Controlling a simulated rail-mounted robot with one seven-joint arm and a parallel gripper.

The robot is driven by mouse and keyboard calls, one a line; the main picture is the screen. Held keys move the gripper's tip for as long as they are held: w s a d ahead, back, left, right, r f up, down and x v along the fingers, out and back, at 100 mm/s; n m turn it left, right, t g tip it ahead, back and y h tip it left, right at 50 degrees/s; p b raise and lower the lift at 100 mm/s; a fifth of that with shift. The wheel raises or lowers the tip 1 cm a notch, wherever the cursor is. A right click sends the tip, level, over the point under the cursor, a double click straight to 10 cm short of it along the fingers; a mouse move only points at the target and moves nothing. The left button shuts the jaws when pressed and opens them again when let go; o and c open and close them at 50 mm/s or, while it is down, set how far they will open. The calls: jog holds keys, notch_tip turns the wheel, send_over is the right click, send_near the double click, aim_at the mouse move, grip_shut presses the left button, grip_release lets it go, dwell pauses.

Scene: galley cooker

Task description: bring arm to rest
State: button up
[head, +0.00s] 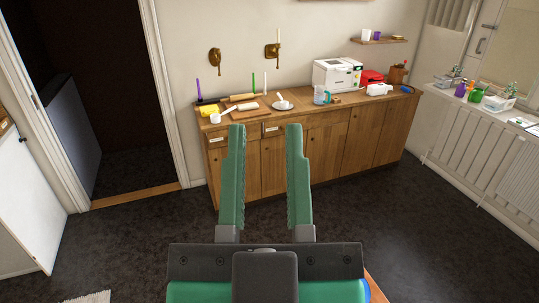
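My gripper (265,133) fills the lower middle of the head view. Its two green fingers point up in the picture and stand wide apart. Nothing is between them; only the cabinet front and dark floor show through the gap. The gripper is in the air, well apart from the counter as far as this one view shows. The rest of my arm is mostly out of view.
A wooden counter (361,107) along the back wall carries a white machine (337,76), a glass jug and several small items. A radiator (485,165) is at right, an open doorway (120,90) at left. The dark floor (130,235) looks mostly clear.

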notch_tip(320, 180, up, 23)
jog(key=p, duration=2.3)
jog(key=shift+r, duration=0.15)
